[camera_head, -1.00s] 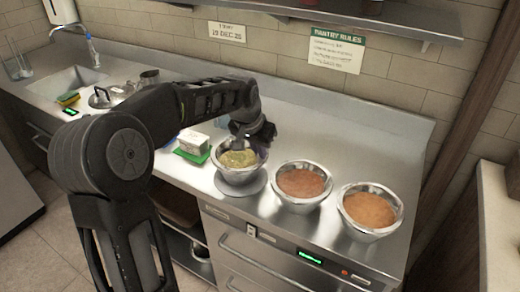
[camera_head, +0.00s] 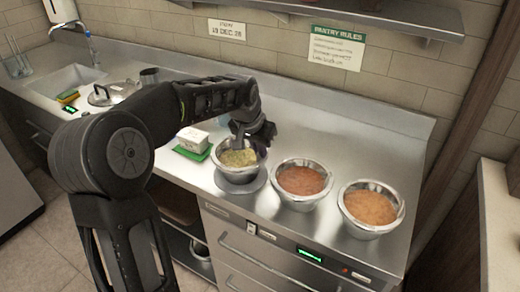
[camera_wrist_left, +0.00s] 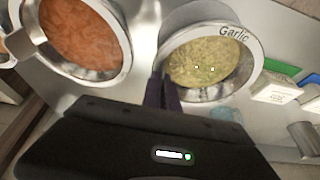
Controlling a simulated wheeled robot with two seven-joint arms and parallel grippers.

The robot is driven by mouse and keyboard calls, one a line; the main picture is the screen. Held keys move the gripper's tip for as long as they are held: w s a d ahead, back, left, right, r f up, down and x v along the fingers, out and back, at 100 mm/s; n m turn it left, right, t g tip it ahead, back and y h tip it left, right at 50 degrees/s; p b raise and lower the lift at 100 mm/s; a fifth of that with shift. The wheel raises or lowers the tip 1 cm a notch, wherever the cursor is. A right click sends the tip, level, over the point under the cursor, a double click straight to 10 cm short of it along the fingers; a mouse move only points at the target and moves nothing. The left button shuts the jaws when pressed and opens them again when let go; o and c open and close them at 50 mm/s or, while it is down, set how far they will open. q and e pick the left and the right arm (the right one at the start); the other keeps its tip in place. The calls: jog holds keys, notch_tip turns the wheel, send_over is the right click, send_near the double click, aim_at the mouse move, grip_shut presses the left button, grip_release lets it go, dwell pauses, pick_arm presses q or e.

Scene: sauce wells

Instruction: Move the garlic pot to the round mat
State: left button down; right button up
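The garlic pot (camera_head: 238,160) is a steel bowl of pale yellow-green chopped contents. The wrist view shows "Garlic" on its rim (camera_wrist_left: 234,33). It is over the round grey mat (camera_head: 258,184), which shows past its lower right side in the head view and past its edge in the wrist view (camera_wrist_left: 197,13). I cannot tell whether the pot rests on the mat or is just above it. My left gripper (camera_wrist_left: 163,92) is shut on the pot's rim; its fingers are partly hidden in the head view (camera_head: 246,138). My right gripper is out of view.
Two steel bowls with orange-red (camera_head: 301,181) and orange (camera_head: 370,208) contents stand to the right. A white block on a green board (camera_head: 192,141) is close on the left. The counter (camera_head: 330,135) behind the bowls is clear.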

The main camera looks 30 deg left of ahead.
pick_arm(q)
jog(key=c, duration=1.4)
grip_release()
jog(key=shift+s+f, duration=0.1)
jog(key=o, duration=0.5)
notch_tip(320, 180, up, 6)
jog(key=p, duration=0.4)
notch_tip(320, 180, up, 5)
jog(key=p, duration=0.3)
jog(key=shift+p, duration=0.4)
